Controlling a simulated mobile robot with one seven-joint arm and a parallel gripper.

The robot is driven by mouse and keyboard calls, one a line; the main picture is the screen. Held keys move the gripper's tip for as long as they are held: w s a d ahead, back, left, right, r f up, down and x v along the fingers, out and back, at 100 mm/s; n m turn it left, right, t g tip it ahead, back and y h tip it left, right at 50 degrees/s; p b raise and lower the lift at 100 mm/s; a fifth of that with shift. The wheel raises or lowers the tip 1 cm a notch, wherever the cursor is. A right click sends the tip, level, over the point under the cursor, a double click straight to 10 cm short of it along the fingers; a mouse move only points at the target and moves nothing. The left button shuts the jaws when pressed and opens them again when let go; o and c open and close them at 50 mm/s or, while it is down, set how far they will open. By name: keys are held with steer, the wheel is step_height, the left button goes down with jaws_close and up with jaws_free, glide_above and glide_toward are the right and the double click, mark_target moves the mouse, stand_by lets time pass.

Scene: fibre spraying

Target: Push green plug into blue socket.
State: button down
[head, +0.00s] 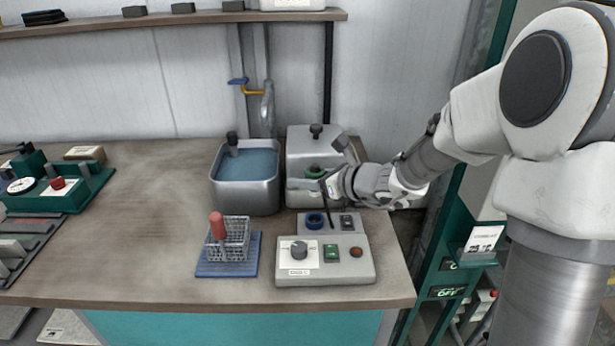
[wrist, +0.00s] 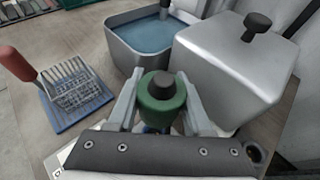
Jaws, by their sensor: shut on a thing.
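The green plug (wrist: 162,98) is between the two fingers of my gripper (wrist: 162,88), which is shut on it; its dark grey top faces the wrist camera. In the head view the green plug (head: 315,172) is held in the air in front of the grey lidded box, above and apart from the blue socket. The blue socket (head: 315,221) is a ring on a grey panel at the back of the control box. In the wrist view it is mostly hidden under the plug and my gripper.
The control box (head: 345,268) has a dial and buttons. Left of it, a wire basket (head: 238,232) with a red handle stands on a blue mat (head: 229,269). Behind are a water tank (head: 246,196) and the grey lidded box (head: 310,145). The table's left middle is clear.

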step_height(320, 180, down, 6)
steer(key=b, duration=0.6)
steer(key=shift+r, duration=0.1)
steer(key=shift+f+b, duration=1.6)
steer(key=shift+b, duration=0.3)
stand_by(1.6)
steer(key=shift+c, duration=1.2)
jaws_free()
steer(key=p+v, duration=0.4)
steer(key=v, duration=1.3)
steer(key=shift+s+d+r, duration=0.1)
steer(key=shift+d+r, duration=0.1)
